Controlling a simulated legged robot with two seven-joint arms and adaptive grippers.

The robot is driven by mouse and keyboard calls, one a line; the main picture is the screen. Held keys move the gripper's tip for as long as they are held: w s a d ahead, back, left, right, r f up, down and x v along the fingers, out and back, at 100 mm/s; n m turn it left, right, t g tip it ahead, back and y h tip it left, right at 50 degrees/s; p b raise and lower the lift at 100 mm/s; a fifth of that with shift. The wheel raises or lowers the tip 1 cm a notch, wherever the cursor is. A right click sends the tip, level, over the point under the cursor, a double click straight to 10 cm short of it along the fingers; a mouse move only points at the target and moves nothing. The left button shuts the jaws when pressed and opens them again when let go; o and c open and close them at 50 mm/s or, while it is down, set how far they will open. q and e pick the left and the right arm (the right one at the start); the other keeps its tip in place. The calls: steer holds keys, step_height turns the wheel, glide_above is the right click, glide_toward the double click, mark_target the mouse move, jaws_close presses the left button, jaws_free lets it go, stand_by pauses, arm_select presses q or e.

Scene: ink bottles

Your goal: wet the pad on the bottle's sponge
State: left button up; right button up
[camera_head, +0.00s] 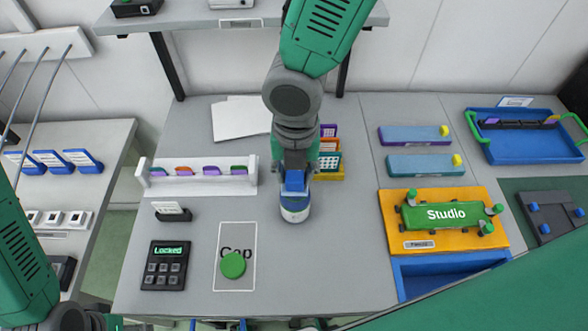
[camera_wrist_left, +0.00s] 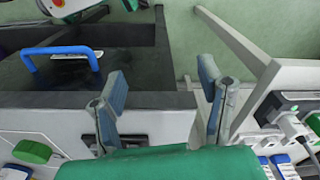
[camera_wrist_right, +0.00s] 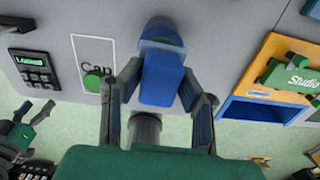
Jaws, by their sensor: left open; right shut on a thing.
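My right gripper (camera_head: 295,170) hangs over the middle of the table, pointing down. It is shut on a blue block-shaped pad (camera_wrist_right: 162,80), which also shows in the head view (camera_head: 295,182). A round white and blue bottle (camera_head: 295,209) is just below the pad in the head view and beyond it in the right wrist view (camera_wrist_right: 160,32). The sponge is hidden, and I cannot tell whether pad and bottle touch. A green cap (camera_head: 233,265) lies on the sheet marked Cap (camera_head: 236,238). My left gripper (camera_wrist_left: 163,80) is open and empty, away from the bottle.
Left of the bottle are a white rack (camera_head: 202,187) and a keypad reading Locked (camera_head: 166,265). Behind it are small coloured boxes (camera_head: 329,160). To the right are an orange Studio board (camera_head: 397,225) and a blue tray (camera_head: 493,153).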

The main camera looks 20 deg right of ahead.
mark_target(295, 172)
steer(key=shift+s, duration=0.1)
step_height(295, 172, up, 5)
steer(key=p, duration=0.5)
steer(key=shift+f, duration=0.1)
steer(key=shift+r, duration=1.05)
